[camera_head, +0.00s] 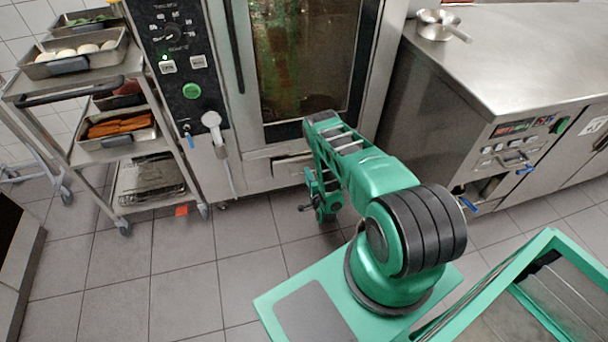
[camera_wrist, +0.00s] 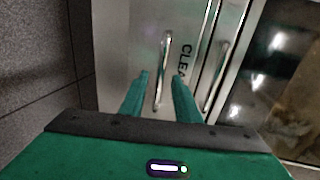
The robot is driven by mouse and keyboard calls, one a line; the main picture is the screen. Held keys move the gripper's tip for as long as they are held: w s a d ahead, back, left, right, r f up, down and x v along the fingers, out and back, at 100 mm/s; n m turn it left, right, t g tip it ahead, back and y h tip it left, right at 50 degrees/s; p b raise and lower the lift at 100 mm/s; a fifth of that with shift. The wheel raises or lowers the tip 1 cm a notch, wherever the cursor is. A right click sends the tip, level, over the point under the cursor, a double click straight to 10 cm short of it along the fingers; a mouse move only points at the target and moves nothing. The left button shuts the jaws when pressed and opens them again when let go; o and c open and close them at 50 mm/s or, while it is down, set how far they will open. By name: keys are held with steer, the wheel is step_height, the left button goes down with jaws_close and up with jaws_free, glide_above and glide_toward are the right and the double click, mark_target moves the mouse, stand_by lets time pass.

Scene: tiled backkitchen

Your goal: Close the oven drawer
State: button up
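The tall steel oven has a glass door (camera_head: 305,60). Its low drawer front (camera_head: 262,172) is partly hidden behind my arm. My gripper (camera_head: 322,205) is low in front of the oven, fingers pointing toward it. In the wrist view my gripper (camera_wrist: 161,82) is open, its two green fingers apart with nothing held. The steel drawer front (camera_wrist: 125,45) lies ahead, with a bar handle (camera_wrist: 164,62) seen between the fingertips; I cannot tell whether they touch it. Dark letters "CLEA" stand beside this handle. How far the drawer stands out is unclear.
A second bar (camera_wrist: 218,72) lies to the right of the lettering. A trolley with food trays (camera_head: 90,130) stands left of the oven. A steel counter (camera_head: 500,50) with a pan (camera_head: 437,25) stands right. The tiled floor (camera_head: 180,270) at front left is clear.

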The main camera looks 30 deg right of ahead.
mark_target(304, 166)
steer(key=shift+x, duration=1.9)
steer(key=shift+c, duration=0.3)
jaws_close()
steer(key=x, duration=0.3)
steer(key=shift+w+d+r, duration=0.15)
steer(key=shift+w+r, duration=0.1)
steer(key=shift+w, duration=0.05)
steer(key=shift+w+r, duration=0.1)
steer(key=shift+w, duration=0.15)
